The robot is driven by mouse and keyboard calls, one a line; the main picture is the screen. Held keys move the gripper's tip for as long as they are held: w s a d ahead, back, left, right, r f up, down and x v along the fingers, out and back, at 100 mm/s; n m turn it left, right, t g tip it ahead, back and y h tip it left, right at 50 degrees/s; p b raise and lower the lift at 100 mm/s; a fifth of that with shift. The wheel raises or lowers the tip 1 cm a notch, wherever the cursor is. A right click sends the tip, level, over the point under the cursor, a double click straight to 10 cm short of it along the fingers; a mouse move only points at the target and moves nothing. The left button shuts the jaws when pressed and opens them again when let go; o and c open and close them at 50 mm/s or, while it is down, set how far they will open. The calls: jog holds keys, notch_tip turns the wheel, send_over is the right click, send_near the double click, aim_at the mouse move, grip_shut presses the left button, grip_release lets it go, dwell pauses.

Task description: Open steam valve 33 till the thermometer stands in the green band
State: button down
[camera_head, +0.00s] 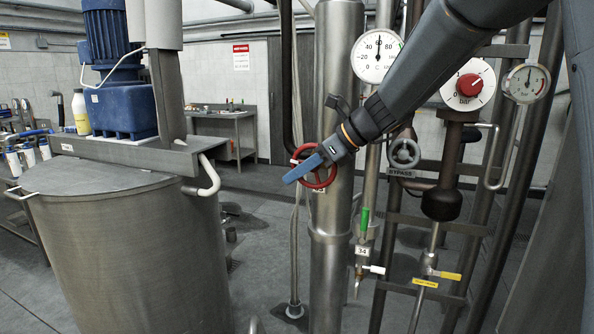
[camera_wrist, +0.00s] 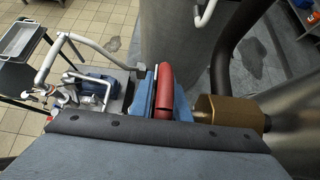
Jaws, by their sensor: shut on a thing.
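The red handwheel (camera_head: 333,178) sits on the upright steel pipe in the middle of the head view. My gripper (camera_head: 303,171) reaches it from the upper right, with its blue fingers across the wheel. In the wrist view, the wheel's red rim (camera_wrist: 166,88) lies between the blue fingers, and my gripper (camera_wrist: 157,98) is shut on it. A brass-coloured hexagonal valve body (camera_wrist: 226,113) is to its right. A tag under the wheel is mostly hidden, so I cannot read its number. The thermometer dial (camera_head: 374,62) has its needle nearly straight up, short of the green band at its upper right.
A grey wheel marked BYPASS (camera_head: 404,153) is close on the right. Below hang a green-handled valve (camera_head: 364,222) tagged 34 and a yellow-handled valve (camera_head: 446,275). A red-knobbed bar dial (camera_head: 468,86) and pressure gauge (camera_head: 526,83) are at right. A steel mixer (camera_head: 125,255) fills the left.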

jog(key=c, duration=1.7)
grip_release()
jog(key=shift+b+v, duration=1.15)
jog(key=shift+v, duration=2.8)
jog(key=shift+a, duration=0.1)
